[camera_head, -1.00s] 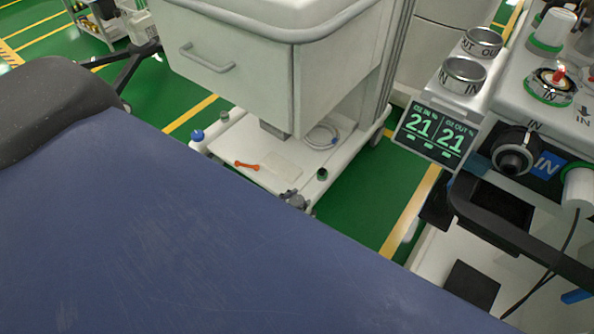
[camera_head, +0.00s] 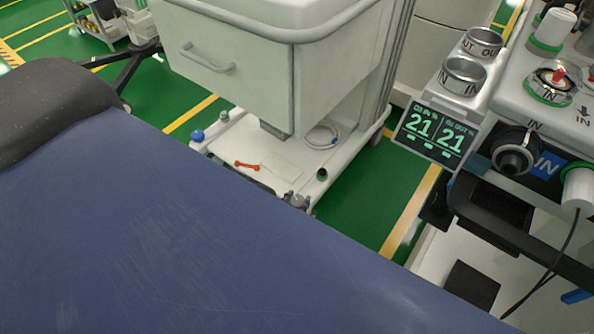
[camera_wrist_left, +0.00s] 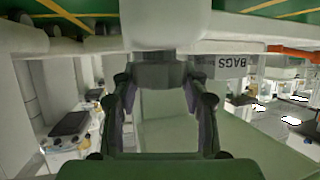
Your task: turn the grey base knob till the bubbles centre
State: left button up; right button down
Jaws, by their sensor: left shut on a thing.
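The grey base knob (camera_head: 298,200) is at the near corner of the white cart base, just beyond the blue surface's edge. In the left wrist view the grey knob (camera_wrist_left: 160,72) sits between the fingertips, below a white rounded part. My left gripper (camera_wrist_left: 158,85) is shut on it, one finger on each side. In the head view only a small dark part of my left gripper (camera_head: 289,197) shows beside the knob; the blue surface hides the rest. I cannot make out any level bubbles. My right gripper is not in view.
The cart base (camera_head: 228,160) carries an orange wrench-like piece (camera_head: 246,166), a pale flat plate (camera_head: 281,168), a coiled tube and other small knobs. A drawer unit (camera_head: 235,75) stands above it. The blue padded surface (camera_head: 180,240) fills the foreground. A machine with a display (camera_head: 433,133) is at right.

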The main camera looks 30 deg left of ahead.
pick_arm(q)
jog(key=shift+w, duration=0.1)
jog(key=o, duration=1.2)
jog(key=shift+c, duration=0.2)
jog(key=shift+r, duration=0.15)
jog(key=shift+r, duration=4.85)
